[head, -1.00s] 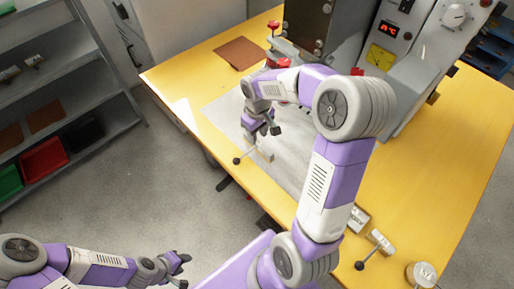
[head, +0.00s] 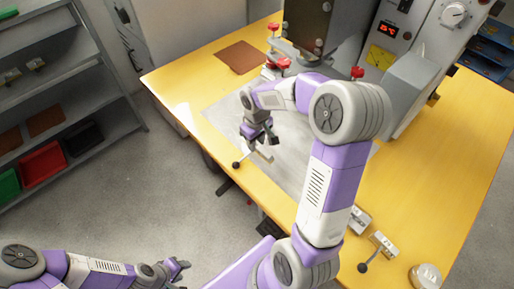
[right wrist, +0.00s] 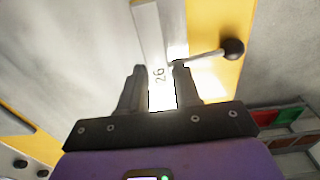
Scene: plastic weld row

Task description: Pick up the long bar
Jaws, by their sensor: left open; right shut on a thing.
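My right gripper (head: 263,147) is shut on a pale metal bar, the long bar (head: 262,157), over the front left part of the grey sheet on the table. In the right wrist view the long bar (right wrist: 150,35) runs away between the two fingers (right wrist: 156,85) and bears a dark mark. A thin lever with a black ball knob (right wrist: 233,48) sticks out beside it; I cannot tell whether bar and sheet touch. My left gripper (head: 184,275) is open and empty, at the lower left, away from the table.
The yellow table (head: 420,200) carries a machine (head: 400,75) with red clamp knobs at the back. Small metal blocks (head: 385,243), one by a black-knobbed lever, and a round pot (head: 425,276) lie at the front right. A brown sheet (head: 241,57) lies back left. A shelf (head: 60,110) stands left.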

